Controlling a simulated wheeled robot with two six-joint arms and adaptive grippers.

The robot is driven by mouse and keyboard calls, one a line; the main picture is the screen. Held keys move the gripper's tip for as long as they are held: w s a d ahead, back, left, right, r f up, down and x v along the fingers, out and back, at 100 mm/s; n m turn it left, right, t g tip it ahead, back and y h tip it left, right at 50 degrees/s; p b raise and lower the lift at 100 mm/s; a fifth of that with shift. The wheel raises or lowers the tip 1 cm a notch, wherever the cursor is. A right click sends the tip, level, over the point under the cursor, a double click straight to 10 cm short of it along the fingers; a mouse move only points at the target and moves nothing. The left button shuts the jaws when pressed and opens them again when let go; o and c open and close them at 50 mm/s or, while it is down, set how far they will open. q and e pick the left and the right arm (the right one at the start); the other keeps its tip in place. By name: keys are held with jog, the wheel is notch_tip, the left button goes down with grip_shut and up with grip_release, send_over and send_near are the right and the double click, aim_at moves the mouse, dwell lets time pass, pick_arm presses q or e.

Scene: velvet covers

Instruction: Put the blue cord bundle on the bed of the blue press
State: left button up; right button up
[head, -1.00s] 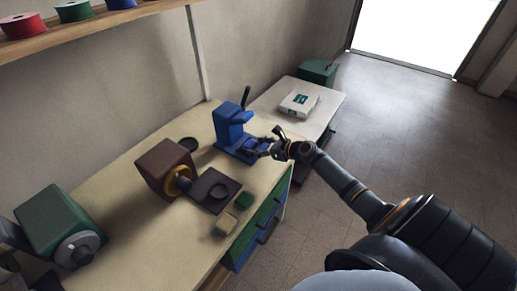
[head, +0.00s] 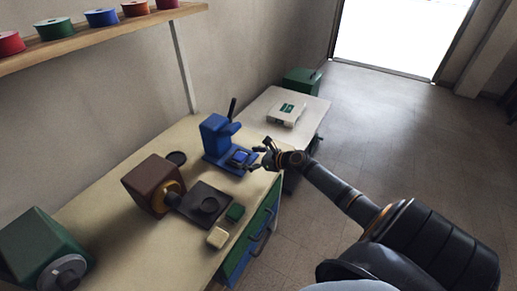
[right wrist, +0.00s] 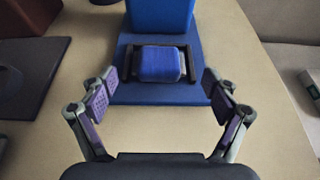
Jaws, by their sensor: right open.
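The blue press (head: 216,138) stands on the workbench with its dark lever up. Its flat bed (right wrist: 195,92) points toward my right gripper. The blue cord bundle (right wrist: 160,64) lies on the bed, between two dark bars; it also shows in the head view (head: 240,157). My right gripper (right wrist: 158,92) is open and empty, its two fingers spread apart in front of the bundle, not touching it. In the head view the right gripper (head: 258,160) is just right of the press bed. My left gripper is not in view.
A brown machine (head: 150,183) with a dark plate (head: 207,205) stands left of the press. A green block (head: 235,212) and a cream block (head: 217,237) lie near the bench edge. A green machine (head: 40,245) is at the left. A side table (head: 259,104) holds a white box (head: 287,114).

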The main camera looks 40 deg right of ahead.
jog(key=v, duration=0.6)
jog(key=shift+p+v, duration=0.85)
jog(key=shift+v, duration=0.15)
jog(key=shift+s+d+r+p, duration=0.1)
jog(key=shift+s+r+p, duration=0.2)
jog(key=shift+s+d+r+p, duration=0.15)
jog(key=shift+s+r+p, duration=0.25)
jog(key=shift+p, duration=0.45)
jog(key=shift+s+d+p, duration=0.3)
jog(key=shift+s+p, duration=0.25)
jog(key=shift+s, duration=0.05)
jog(key=shift+w+f, duration=0.1)
